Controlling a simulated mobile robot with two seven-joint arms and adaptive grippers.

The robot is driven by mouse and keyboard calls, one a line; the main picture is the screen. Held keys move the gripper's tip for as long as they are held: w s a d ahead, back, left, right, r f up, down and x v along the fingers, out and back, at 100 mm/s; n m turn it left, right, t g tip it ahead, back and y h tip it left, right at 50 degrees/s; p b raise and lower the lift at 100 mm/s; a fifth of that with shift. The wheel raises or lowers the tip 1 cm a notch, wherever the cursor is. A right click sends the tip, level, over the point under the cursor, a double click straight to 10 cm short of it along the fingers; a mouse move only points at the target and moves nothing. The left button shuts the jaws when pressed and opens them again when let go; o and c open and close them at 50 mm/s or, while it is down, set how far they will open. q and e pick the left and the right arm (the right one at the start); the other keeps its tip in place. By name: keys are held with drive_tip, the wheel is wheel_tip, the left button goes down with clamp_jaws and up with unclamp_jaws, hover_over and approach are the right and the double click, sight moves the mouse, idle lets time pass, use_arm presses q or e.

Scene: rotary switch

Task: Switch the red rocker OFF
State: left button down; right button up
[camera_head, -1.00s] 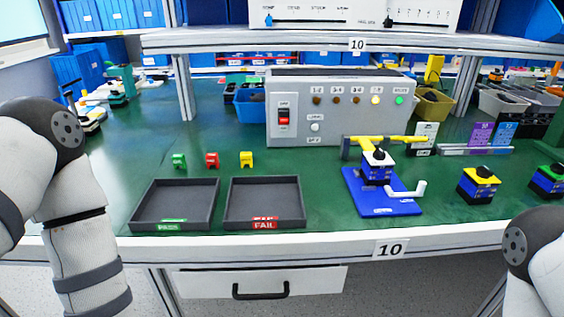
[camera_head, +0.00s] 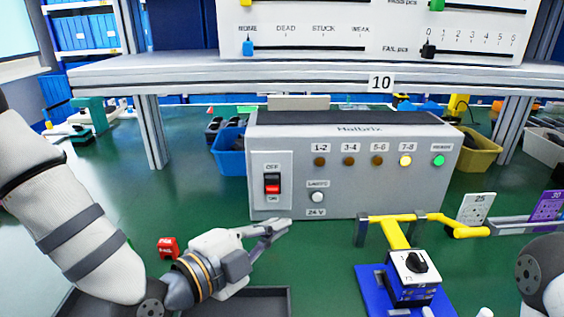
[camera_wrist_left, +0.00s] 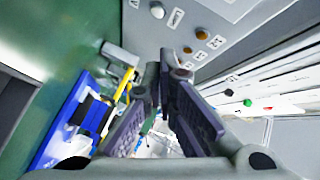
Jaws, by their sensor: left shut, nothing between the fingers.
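The red rocker (camera_head: 272,184) sits on a pale plate at the left of the grey tester box's front. OFF is printed above it and ON below it; its upper part looks dark and its lower part red. My left gripper (camera_head: 284,226) is shut and empty, in front of the box, below and slightly right of the rocker, apart from it. In the left wrist view my left gripper's fingers (camera_wrist_left: 165,75) point towards the scene; the rocker does not show there. My right gripper is out of the picture; only part of that arm shows.
The grey box (camera_head: 385,190) has a lit yellow 7-8 lamp (camera_head: 405,161) and a lit green lamp (camera_head: 438,160). A blue fixture (camera_head: 368,283) with a rotary switch and yellow bar stands right of my gripper. A red block (camera_head: 168,247) lies left, near the dark trays (camera_head: 270,296).

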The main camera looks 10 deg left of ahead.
sight(274, 188)
use_arm(q)
drive_tip(key=w+a+r+b, duration=0.1)
drive_tip(key=w, duration=0.7)
drive_tip(key=shift+w+a+r+b, duration=0.2)
drive_tip(key=shift+w+a+b, duration=0.15)
drive_tip(key=shift+a, duration=0.05)
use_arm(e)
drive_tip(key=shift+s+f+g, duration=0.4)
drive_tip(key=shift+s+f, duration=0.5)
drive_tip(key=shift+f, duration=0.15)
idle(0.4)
use_arm(q)
drive_tip(key=shift+w, duration=0.45)
drive_tip(key=shift+w+a+r, duration=0.1)
drive_tip(key=shift+w+a, duration=0.05)
drive_tip(key=shift+w, duration=0.15)
idle(0.4)
drive_tip(key=shift+s, duration=0.1)
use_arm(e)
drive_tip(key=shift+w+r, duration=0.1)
use_arm(q)
drive_tip(key=shift+s+p, duration=0.4)
drive_tip(key=shift+s, duration=0.25)
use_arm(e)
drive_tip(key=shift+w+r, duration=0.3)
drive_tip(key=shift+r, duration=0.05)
